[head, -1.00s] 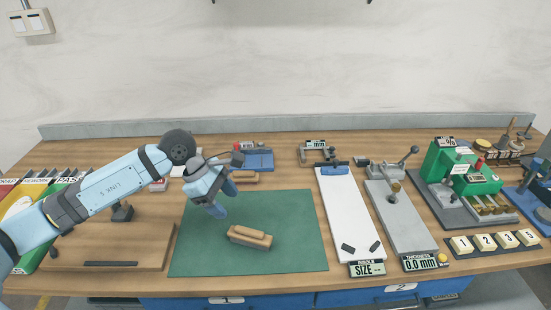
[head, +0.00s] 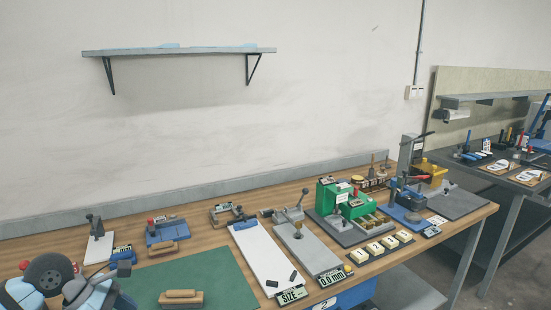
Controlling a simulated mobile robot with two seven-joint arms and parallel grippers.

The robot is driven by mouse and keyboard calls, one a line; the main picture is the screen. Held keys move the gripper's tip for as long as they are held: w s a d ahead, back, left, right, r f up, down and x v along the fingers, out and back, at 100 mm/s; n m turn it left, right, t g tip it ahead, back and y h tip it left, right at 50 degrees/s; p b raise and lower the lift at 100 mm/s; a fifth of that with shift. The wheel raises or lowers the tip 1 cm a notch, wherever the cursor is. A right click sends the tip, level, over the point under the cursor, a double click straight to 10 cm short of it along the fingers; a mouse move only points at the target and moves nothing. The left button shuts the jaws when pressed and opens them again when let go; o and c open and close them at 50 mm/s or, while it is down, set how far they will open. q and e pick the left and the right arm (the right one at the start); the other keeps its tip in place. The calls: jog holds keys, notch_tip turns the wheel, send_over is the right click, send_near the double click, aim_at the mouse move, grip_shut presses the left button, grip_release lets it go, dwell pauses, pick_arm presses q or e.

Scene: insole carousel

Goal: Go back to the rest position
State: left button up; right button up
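My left arm (head: 55,281) shows at the bottom left corner of the head view, in light blue and dark grey. A tan wooden block (head: 181,298) lies on the mat, apart from the gripper. My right gripper is not in view.
A white board (head: 266,255), a grey lever fixture (head: 308,248), a green device (head: 345,205) and numbered tiles (head: 381,247) stand along the bench to the right. A wall shelf (head: 180,50) hangs above. A second bench (head: 505,165) stands at the far right.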

pick_arm(q)
jog(key=s+d+f+n+t+h, duration=0.2)
jog(key=d+n+t+h, duration=0.5)
jog(key=d+n+h, duration=0.5)
notch_tip(320, 180, down, 11)
jog(key=s+n+t+y, duration=0.3)
jog(key=n+t+y, duration=0.75)
jog(key=n, duration=1.55)
jog(key=s+d+f+n+g+y, duration=0.4)
jog(key=s+f+n+g+y, duration=0.1)
jog(key=s+f+n+g, duration=0.55)
notch_tip(320, 180, up, 9)
jog(key=a+t+p, duration=0.1)
jog(key=p, duration=1.1)
jog(key=shift+w+r+t, duration=0.2)
jog(key=shift+w+t, duration=0.1)
jog(key=shift+t, duration=0.1)
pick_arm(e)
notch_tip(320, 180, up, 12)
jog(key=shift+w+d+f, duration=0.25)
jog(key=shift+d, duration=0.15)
